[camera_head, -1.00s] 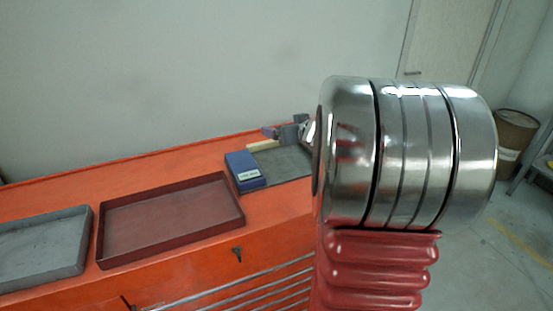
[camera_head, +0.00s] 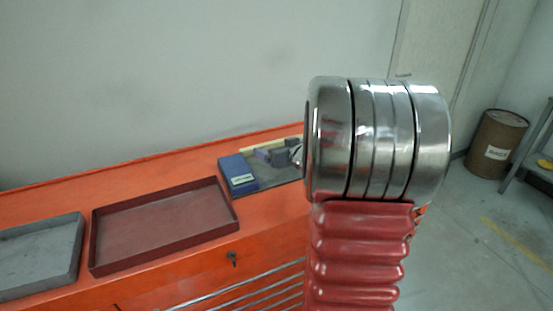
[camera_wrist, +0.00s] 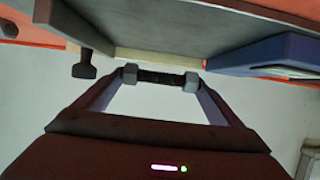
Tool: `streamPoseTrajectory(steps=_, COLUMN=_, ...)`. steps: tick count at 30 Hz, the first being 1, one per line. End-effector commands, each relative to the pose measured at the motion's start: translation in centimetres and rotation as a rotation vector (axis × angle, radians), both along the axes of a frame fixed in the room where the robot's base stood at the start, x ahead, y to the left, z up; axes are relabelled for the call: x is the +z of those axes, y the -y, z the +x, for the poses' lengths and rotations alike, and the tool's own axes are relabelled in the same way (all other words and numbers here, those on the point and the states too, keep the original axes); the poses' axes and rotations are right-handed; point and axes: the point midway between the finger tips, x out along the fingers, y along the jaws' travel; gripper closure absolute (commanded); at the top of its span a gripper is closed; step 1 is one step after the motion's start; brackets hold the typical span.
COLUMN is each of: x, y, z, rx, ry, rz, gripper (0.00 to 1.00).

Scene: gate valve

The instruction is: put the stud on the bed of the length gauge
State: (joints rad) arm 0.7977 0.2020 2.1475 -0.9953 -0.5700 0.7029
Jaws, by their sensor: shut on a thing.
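The length gauge stands on the orange bench top, with a grey bed (camera_head: 270,184), a blue block (camera_head: 238,174) with a small display at its left end, and a cream strip (camera_head: 262,145) along its back. In the wrist view, the bed (camera_wrist: 190,28) fills the top and the blue block (camera_wrist: 272,55) is at right. My gripper (camera_wrist: 160,77) is shut on the dark threaded stud (camera_wrist: 160,76), gripping it between its two pads. The stud lies level across the picture, close to the cream strip (camera_wrist: 150,54). Contact with the bed cannot be told. In the head view my wrist hides part of the bed and the stud.
A dark red tray (camera_head: 160,225) and a grey tray (camera_head: 35,258) lie on the bench (camera_head: 265,215) left of the gauge. In the wrist view a dark knob-ended part (camera_wrist: 85,68) sticks out left of the stud. A brown barrel (camera_head: 495,145) stands on the floor at right.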

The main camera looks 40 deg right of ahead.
Motion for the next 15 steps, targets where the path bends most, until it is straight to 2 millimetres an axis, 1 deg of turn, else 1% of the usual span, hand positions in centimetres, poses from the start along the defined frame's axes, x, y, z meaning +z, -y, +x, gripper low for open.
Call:
streamPoseTrajectory(steps=5, x=0.1, y=0.0, z=0.0, rx=0.0, ry=0.002, rz=-0.001, gripper=0.44)
streamPoseTrajectory(steps=8, x=-0.3, y=0.0, z=0.0, rx=0.001, ry=0.001, rz=0.001, gripper=0.44)
streamPoseTrajectory(steps=15, x=-3.1, y=-0.1, z=0.0, rx=0.001, ry=-0.002, rz=0.002, gripper=0.44)
